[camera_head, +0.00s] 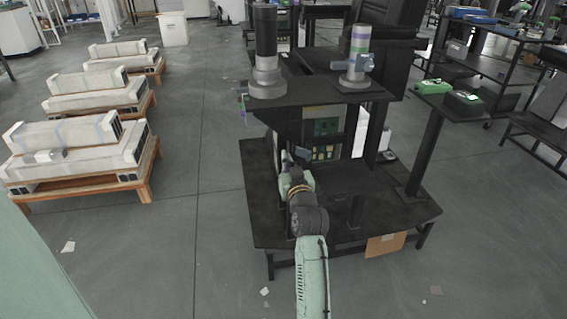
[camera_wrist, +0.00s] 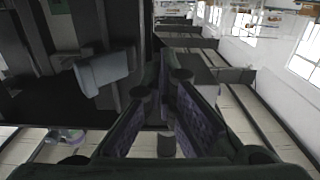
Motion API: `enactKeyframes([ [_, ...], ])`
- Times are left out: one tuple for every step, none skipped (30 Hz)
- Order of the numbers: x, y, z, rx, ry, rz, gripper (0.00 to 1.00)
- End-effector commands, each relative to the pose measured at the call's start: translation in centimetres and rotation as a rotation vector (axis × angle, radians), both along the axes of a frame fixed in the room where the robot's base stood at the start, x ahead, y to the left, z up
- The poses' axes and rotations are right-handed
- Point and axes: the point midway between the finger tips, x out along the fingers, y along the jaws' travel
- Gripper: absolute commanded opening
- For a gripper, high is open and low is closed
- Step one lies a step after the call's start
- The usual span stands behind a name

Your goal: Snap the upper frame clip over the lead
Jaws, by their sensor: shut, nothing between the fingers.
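My gripper (camera_head: 289,163) is at the left side of the open dark frame of the lift column unit. In the wrist view its two dark fingers with purplish pads (camera_wrist: 164,88) converge and are shut, with nothing seen between them. A pale grey-blue flap-like part (camera_wrist: 100,72), perhaps the upper frame clip, stands beside the fingers, apart from them in the picture. A similar small pale part (camera_head: 302,154) shows just right of the gripper in the head view. I cannot make out the lead or whether any clip is closed over it.
A black bench top (camera_head: 335,93) above carries a dark column (camera_head: 265,45) and a grey column (camera_head: 358,55). Green boards (camera_head: 325,127) sit inside the frame. A lower black platform (camera_head: 390,219) spreads below. Pallets with long pale boxes (camera_head: 75,139) stand left; open floor lies between.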

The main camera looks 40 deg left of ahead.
Motion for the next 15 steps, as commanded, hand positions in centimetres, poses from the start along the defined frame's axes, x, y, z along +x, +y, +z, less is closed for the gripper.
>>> enactKeyframes([
  [0.2,-0.2,-0.1,0.0,0.0,0.0,0.0],
  [0.3,-0.2,-0.1,0.0,0.0,0.0,0.0],
  [0.4,-0.3,-0.1,0.0,0.0,0.0,0.0],
  [0.5,-0.4,-0.1,0.0,0.0,0.0,0.0],
  [0.6,-0.5,-0.1,0.0,0.0,0.0,0.0],
  [0.7,-0.6,-0.1,0.001,-0.001,-0.001,0.0],
  [0.8,-0.7,-0.1,0.001,-0.001,-0.001,0.0],
  [0.9,-0.8,-0.1,0.001,-0.001,-0.001,0.0],
  [1.0,-0.9,-0.1,0.001,-0.001,-0.001,0.0],
  [1.1,-0.9,-0.1,0.001,0.0,-0.001,0.0],
  [1.2,-1.0,-0.1,0.001,0.0,0.0,0.0],
  [1.3,-1.1,-0.1,0.001,-0.001,0.0,0.0],
  [1.4,-1.2,-0.1,0.001,-0.001,0.0,0.0],
  [1.5,-1.3,-0.1,0.001,-0.001,0.0,0.0],
  [1.6,-1.4,-0.1,0.0,0.0,-0.001,0.0],
])
